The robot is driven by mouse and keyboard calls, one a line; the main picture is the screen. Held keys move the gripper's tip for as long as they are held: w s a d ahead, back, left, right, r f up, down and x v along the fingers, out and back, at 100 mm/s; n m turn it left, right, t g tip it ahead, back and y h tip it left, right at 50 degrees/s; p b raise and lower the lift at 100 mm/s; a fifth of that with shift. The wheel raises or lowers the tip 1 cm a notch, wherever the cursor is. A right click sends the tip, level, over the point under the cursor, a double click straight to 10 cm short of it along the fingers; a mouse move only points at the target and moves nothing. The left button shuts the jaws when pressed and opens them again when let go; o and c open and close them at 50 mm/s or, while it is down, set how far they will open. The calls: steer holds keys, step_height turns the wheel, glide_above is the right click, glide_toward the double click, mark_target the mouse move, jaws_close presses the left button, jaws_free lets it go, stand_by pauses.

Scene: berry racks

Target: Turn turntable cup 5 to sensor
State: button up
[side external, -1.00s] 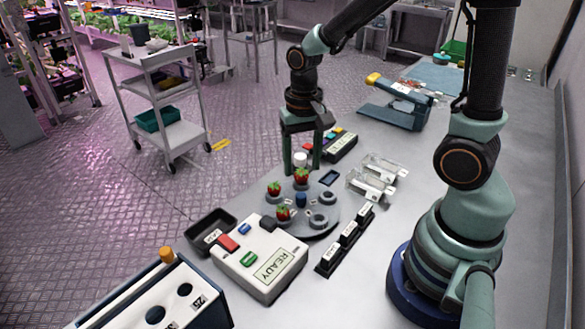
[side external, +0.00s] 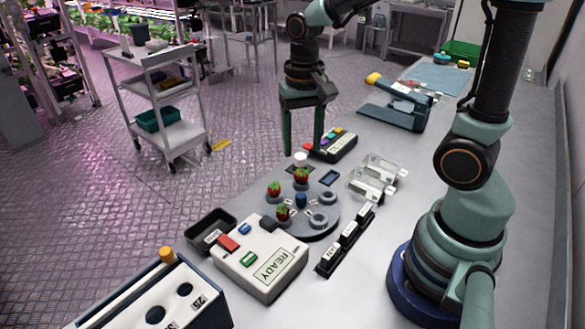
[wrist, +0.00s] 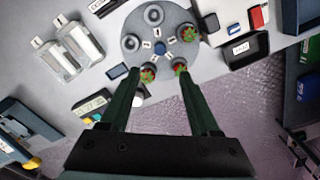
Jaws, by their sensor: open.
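The grey turntable (side external: 316,227) sits on the bench with several cups around a blue hub (side external: 301,199). Three cups hold strawberries: one at the left (side external: 274,188), one at the back (side external: 301,176) and one at the front (side external: 283,213). Empty cup rings show at the right (side external: 320,219). My gripper (side external: 303,154) is open and empty, pointing down above the back of the turntable. In the wrist view, two strawberries (wrist: 147,74) lie near and between the fingertips of my gripper (wrist: 160,80), and the turntable (wrist: 172,18) lies beyond. The cup numbers are too small to read surely.
A white box with a READY display (side external: 272,268) and colored buttons stands in front of the turntable. A black tray (side external: 208,222), a black labelled rack (side external: 345,240), clear containers (side external: 377,178) and a button panel (side external: 333,146) surround it.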

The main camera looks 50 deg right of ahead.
step_height(320, 180, up, 9)
steer(key=shift+f, duration=0.15)
stand_by(0.9)
steer(key=s+n+t, duration=0.1)
steer(key=n+t, duration=0.1)
steer(key=s+n+t, duration=0.1)
steer(key=n, duration=0.1)
steer(key=s+a+n+t, duration=0.1)
steer(key=n+t, duration=0.1)
steer(key=shift+s+f+n+t, duration=0.2)
steer(key=shift+f+n+t, duration=0.1)
steer(key=shift+f, duration=0.05)
